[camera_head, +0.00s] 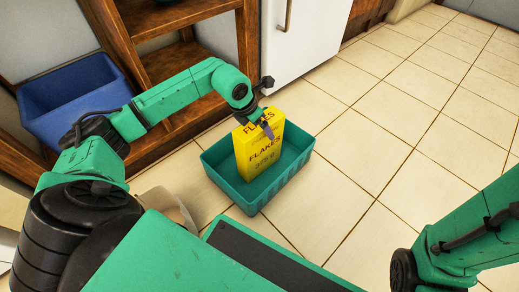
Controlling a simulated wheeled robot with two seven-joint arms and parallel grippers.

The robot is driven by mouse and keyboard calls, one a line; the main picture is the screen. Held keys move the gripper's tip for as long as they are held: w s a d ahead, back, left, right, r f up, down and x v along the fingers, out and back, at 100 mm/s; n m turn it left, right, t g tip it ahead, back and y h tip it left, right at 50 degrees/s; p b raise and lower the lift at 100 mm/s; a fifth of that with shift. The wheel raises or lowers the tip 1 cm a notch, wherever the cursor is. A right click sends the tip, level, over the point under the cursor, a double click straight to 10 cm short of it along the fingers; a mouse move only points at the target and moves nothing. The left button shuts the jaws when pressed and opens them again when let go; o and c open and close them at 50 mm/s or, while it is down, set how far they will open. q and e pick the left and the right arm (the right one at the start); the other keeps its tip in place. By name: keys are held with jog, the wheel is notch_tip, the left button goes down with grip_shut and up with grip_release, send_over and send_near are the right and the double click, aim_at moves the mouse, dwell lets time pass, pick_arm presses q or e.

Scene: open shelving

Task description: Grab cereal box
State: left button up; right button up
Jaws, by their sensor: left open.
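A yellow cereal box (262,157) marked FLAKES stands upright inside a teal crate (292,178) on the tiled floor. My left gripper (266,128) is at the top of the box, with a dark finger in front of its upper face. The gripper is open; whether its fingers touch the box cannot be told. The far finger is largely hidden behind the box and the wrist. My right arm comes in at the lower right, and its gripper is out of the picture.
Wooden open shelving (123,62) stands at the upper left, with a blue bin (75,105) beside it. A white cabinet or fridge door (305,35) is behind the crate. The tiled floor to the right (400,130) is clear.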

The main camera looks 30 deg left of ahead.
pick_arm(q)
jog(key=shift+f, duration=0.25)
dwell(0.4)
grip_shut()
